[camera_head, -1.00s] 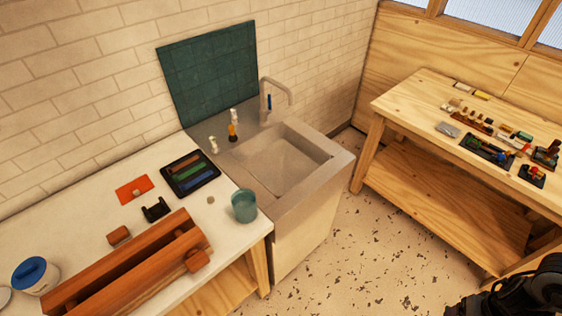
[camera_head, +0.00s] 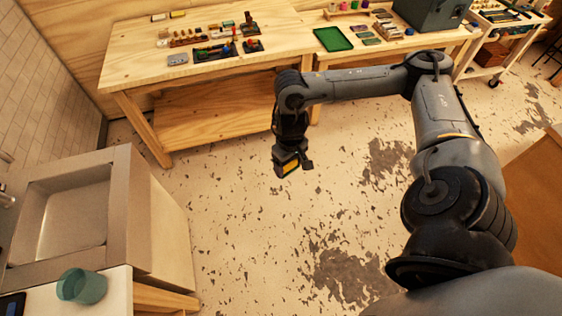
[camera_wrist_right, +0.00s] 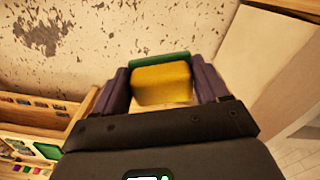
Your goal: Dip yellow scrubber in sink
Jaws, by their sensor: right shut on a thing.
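The yellow scrubber (camera_wrist_right: 162,85) has a green layer along its far edge. In the right wrist view it sits between the two dark purple fingers of my right gripper, which is shut on it. In the head view my right gripper (camera_head: 293,163) hangs over open floor, and a bit of yellow (camera_head: 289,169) shows at its tip. The grey sink (camera_head: 122,185) is at the left of the head view, its basin facing up. The gripper is well to the right of the sink, apart from it. My left gripper is not in view.
A teal cup (camera_head: 82,287) stands on the white counter (camera_head: 118,300) in front of the sink. A wooden workbench (camera_head: 130,62) with many small items stands at the back. The speckled floor (camera_head: 215,215) between sink and gripper is clear.

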